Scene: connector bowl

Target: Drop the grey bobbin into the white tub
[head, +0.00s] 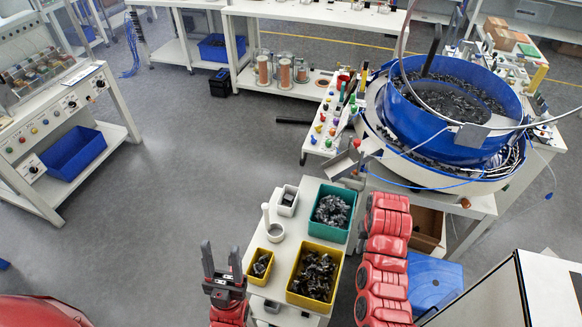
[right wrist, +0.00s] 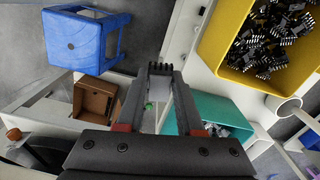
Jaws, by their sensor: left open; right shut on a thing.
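My right gripper (right wrist: 161,72) is shut on a grey piece, apparently the grey bobbin (right wrist: 160,85), which shows only partly between the fingers. It is held above the right side of the bench. In the head view the red right arm mostly hides this gripper. A small rectangular white tub (head: 288,200) stands left of the teal bin, with dark content inside. My left gripper (head: 221,262) is open and empty, left of the bench.
The teal bin (head: 351,193), yellow bin (head: 341,254) and small yellow bin (head: 251,269) hold dark or grey parts. The blue bowl feeder (head: 400,120) stands at the back right. A brown box (right wrist: 96,97) and blue stool (right wrist: 60,40) are right of the bench. Floor at left is clear.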

